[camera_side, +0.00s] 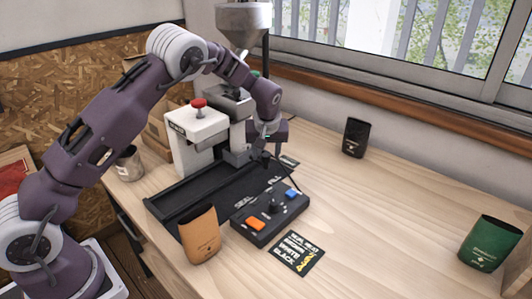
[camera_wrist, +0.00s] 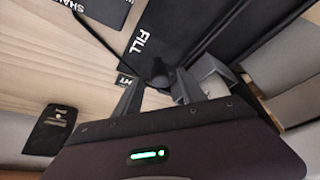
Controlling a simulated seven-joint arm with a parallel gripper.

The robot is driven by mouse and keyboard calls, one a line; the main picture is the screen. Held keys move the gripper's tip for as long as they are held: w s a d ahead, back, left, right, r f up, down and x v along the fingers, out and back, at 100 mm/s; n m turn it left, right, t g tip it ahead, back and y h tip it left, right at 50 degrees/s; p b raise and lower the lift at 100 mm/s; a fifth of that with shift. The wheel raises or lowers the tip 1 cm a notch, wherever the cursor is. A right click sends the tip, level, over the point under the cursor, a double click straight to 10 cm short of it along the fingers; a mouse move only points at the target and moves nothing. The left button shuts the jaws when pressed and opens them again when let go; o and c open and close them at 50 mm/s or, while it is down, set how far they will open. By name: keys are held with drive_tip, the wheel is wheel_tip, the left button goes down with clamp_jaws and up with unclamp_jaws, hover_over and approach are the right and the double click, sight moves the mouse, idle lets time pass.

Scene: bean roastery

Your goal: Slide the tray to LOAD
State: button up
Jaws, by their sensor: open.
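A long black tray-like base (camera_side: 180,194) runs along the front of the white sealing machine (camera_side: 190,140) in the side view. I cannot clearly separate a sliding tray from it. My gripper (camera_side: 266,152) is low over the base's right end, fingers pointing down. In the wrist view my gripper (camera_wrist: 160,90) is open, with a small dark knob (camera_wrist: 158,74) between or just beyond its fingertips; I cannot tell whether they touch it. A black surface marked FILL (camera_wrist: 165,35) lies beyond the knob. The word LOAD is not readable in either view.
A control box (camera_side: 270,215) with orange and blue buttons stands in front. A tan pouch (camera_side: 200,238) is close to the base's front edge.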

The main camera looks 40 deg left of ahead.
clamp_jaws()
idle(1.4)
